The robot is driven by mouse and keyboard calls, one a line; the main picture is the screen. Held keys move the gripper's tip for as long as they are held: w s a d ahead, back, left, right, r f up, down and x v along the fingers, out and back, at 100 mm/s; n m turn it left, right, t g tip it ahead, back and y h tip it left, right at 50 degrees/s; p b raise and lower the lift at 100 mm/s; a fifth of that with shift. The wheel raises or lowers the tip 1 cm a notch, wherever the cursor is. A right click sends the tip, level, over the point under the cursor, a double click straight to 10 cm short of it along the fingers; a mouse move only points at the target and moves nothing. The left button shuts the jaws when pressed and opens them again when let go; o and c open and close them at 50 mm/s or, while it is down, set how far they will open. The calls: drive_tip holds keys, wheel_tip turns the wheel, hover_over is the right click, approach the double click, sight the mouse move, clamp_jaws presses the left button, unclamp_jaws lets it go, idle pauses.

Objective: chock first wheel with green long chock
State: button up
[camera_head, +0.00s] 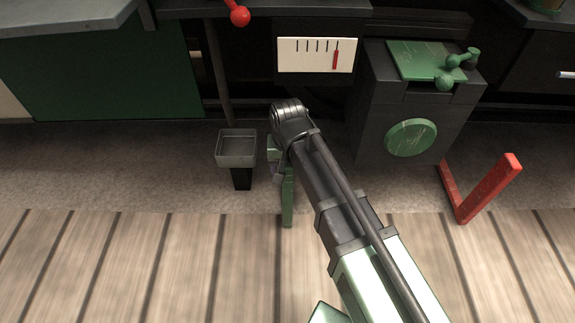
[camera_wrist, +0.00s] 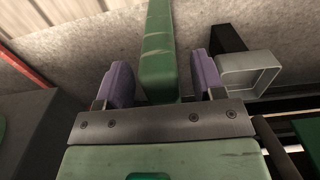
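In the wrist view the green chock (camera_wrist: 158,50) lies between the two purple fingers of my gripper (camera_wrist: 163,82). The left finger is close beside it. A gap shows between the chock and the right finger, so the fingers look open around it. I cannot make out a wheel clearly in either view.
A grey open tray (camera_head: 237,148) on a dark bracket is close left of my gripper; it also shows in the wrist view (camera_wrist: 248,72). A dark box with a green disc (camera_head: 411,138) and a red angled bar (camera_head: 487,190) are to the right.

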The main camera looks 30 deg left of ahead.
clamp_jaws()
drive_tip(key=w+d, duration=0.4)
drive_tip(key=d, duration=0.4)
drive_tip(key=shift+w, duration=0.35)
drive_tip(key=shift+o, duration=0.5)
unclamp_jaws()
drive_tip(key=shift+r, duration=0.1)
wheel_tip(320, 180, up, 11)
drive_tip(key=p, duration=1.1)
drive_tip(key=shift+f, duration=0.2)
